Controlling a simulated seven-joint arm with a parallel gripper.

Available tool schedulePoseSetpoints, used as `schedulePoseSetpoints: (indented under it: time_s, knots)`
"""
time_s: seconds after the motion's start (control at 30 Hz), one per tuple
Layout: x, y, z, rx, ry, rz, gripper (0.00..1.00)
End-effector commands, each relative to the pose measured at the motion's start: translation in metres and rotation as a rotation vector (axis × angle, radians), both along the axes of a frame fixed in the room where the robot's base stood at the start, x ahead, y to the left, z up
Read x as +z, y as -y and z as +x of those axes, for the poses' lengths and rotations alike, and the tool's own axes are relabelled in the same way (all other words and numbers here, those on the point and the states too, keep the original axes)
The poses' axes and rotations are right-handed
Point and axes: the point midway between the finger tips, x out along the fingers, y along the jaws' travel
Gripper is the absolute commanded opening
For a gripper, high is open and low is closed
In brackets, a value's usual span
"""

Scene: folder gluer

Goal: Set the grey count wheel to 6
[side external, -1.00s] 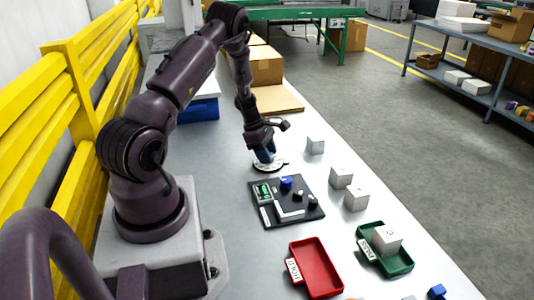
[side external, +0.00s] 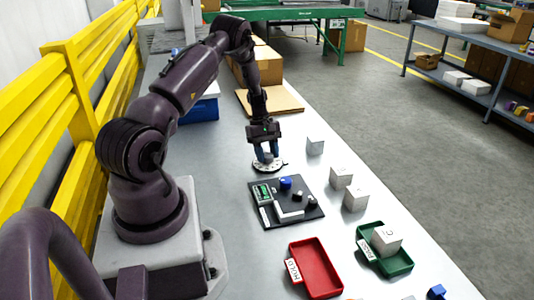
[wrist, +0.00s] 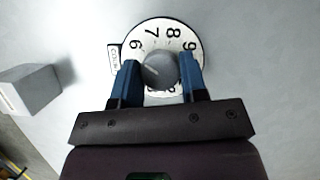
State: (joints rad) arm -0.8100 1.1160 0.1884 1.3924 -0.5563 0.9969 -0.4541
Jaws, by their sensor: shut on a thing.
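The count wheel is a white numbered dial (wrist: 193,58) with a round grey knob (wrist: 160,69) at its centre. In the side view the dial (side external: 262,167) lies flat on the grey table. My gripper (wrist: 160,78) points down over it, with its blue fingers shut on the knob from both sides. It also shows in the side view (side external: 267,154). Digits including 7 and 8 show along the dial's top edge in the wrist view. The lower digits are partly hidden by the fingers and gripper body. A faint mark shows on the knob, but I cannot tell which digit it points at.
A black panel (side external: 258,218) with a blue knob lies in front of the dial. White boxes (side external: 315,145) stand to the right. A red tray (side external: 331,285) and a green tray (side external: 399,267) holding a box are nearer the camera. Cardboard (side external: 284,99) lies behind.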

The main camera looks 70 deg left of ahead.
Motion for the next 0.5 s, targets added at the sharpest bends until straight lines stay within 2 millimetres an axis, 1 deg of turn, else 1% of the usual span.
schedulePoseSetpoints:
  time_s: [0.2, 0.5]
  knots:
    - [0.0002, -0.0007, -0.0002, -0.032, -0.001, 0.002, 0.16]
    - [0.0002, -0.0006, -0.0002, -0.035, -0.001, 0.002, 0.16]
